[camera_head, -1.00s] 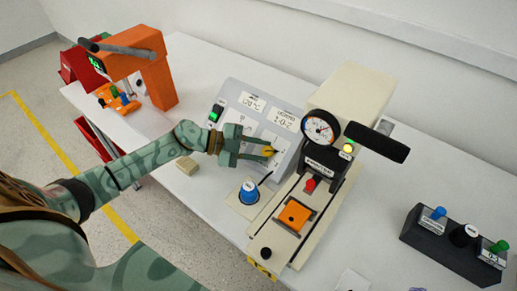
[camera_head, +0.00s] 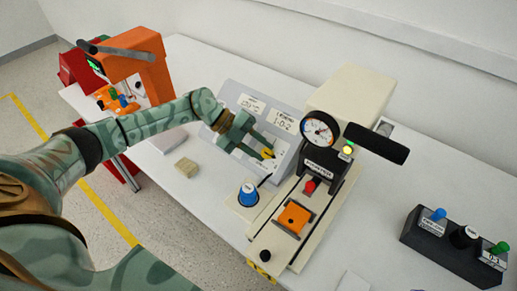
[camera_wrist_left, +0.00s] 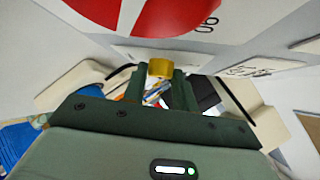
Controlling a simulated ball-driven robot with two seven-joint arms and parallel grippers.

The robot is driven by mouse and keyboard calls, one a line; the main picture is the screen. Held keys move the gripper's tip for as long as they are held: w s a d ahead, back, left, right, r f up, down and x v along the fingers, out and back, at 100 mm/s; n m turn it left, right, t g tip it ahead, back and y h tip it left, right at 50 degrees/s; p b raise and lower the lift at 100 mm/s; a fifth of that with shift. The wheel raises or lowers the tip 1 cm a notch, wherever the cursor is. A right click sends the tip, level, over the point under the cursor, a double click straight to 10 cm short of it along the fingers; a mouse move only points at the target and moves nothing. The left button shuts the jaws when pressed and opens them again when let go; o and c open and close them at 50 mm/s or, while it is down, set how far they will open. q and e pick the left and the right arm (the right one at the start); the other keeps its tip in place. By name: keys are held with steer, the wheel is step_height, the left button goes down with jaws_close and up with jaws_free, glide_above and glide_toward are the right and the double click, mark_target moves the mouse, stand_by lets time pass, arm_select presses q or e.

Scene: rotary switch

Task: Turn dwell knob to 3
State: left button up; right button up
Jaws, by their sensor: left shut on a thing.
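The yellow knob (camera_head: 267,154) sits on the lower right part of a grey sloped control panel (camera_head: 231,92). My left gripper (camera_head: 262,149) has its fingers closed around the knob. In the left wrist view the yellow knob (camera_wrist_left: 160,68) shows between the two green fingertips (camera_wrist_left: 160,76). Its pointer and the scale marks around it are too small or covered to read. Two white labels are on the panel, the right one (camera_head: 283,121) reading about 1-0-2. My right gripper is not in view.
A press with a round gauge (camera_head: 320,129) and a black handle (camera_head: 376,143) stands close right of the panel. A blue knob (camera_head: 248,194) is in front. An orange machine (camera_head: 136,60) stands at left, a dark switch box (camera_head: 440,245) at right. A small beige block (camera_head: 187,167) lies nearby.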

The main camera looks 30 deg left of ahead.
arm_select(q)
steer(key=m, duration=0.1)
steer(key=m+g+y, duration=0.1)
steer(key=g, duration=0.1)
steer(key=shift+w+d+r+m+y, duration=0.1)
steer(key=shift+w+r+m+y, duration=0.15)
steer(key=shift+m+y, duration=0.15)
steer(key=shift+d+m+g+y, duration=0.1)
steer(key=shift+m+g+y, duration=0.3)
steer(key=shift+m+y, duration=0.25)
steer(key=shift+m, duration=0.25)
steer(key=o, duration=1)
steer(key=shift+r, duration=0.1)
steer(key=v, duration=0.5)
steer(key=p+v, duration=0.1)
steer(key=v, duration=0.4)
steer(key=p+v, duration=0.1)
steer(key=v, duration=0.5)
steer(key=shift+w+d+r, duration=0.15)
steer(key=shift+w+r, duration=0.05)
steer(key=shift+w, duration=0.05)
